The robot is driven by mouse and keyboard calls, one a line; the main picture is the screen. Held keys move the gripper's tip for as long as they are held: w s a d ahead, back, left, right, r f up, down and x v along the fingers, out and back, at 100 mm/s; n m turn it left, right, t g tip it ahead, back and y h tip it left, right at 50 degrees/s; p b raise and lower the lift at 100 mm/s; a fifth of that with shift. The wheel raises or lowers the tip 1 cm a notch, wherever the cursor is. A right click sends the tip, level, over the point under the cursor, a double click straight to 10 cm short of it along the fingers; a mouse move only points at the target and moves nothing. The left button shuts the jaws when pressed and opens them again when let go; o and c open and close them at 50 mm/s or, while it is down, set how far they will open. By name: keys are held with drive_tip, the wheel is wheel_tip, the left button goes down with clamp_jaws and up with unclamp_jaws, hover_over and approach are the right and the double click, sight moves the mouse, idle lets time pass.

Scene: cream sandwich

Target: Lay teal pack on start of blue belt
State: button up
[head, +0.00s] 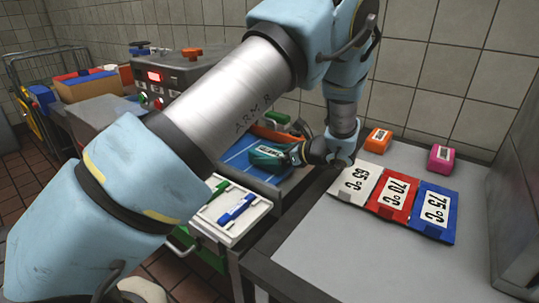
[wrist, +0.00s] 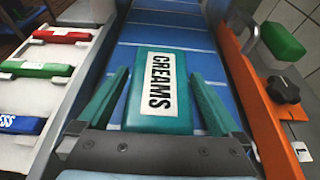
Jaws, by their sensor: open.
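The teal pack (wrist: 138,110), with a white label reading CREAMS, lies on the blue belt (wrist: 165,32) in the wrist view. My gripper (wrist: 160,76) is open, with one finger on each side of the pack. Narrow gaps show between the fingers and the pack, widest at the right. In the head view the pack (head: 264,157) rests at the near part of the belt (head: 236,158), and my gripper (head: 297,153) reaches to it from the right. My arm hides part of the belt there.
An orange rail (wrist: 262,118) with a black knob (wrist: 283,90) borders the belt. A green block (wrist: 283,41) stands beyond it. A white tray (head: 210,221) holds coloured pens. Temperature cards (head: 408,199), an orange block (head: 378,140) and a pink block (head: 441,158) lie on the right counter.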

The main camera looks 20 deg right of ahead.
drive_tip(key=b+v, duration=0.2)
drive_tip(key=v, duration=0.8)
drive_tip(key=shift+s+d, duration=0.1)
drive_tip(key=shift+s, duration=0.1)
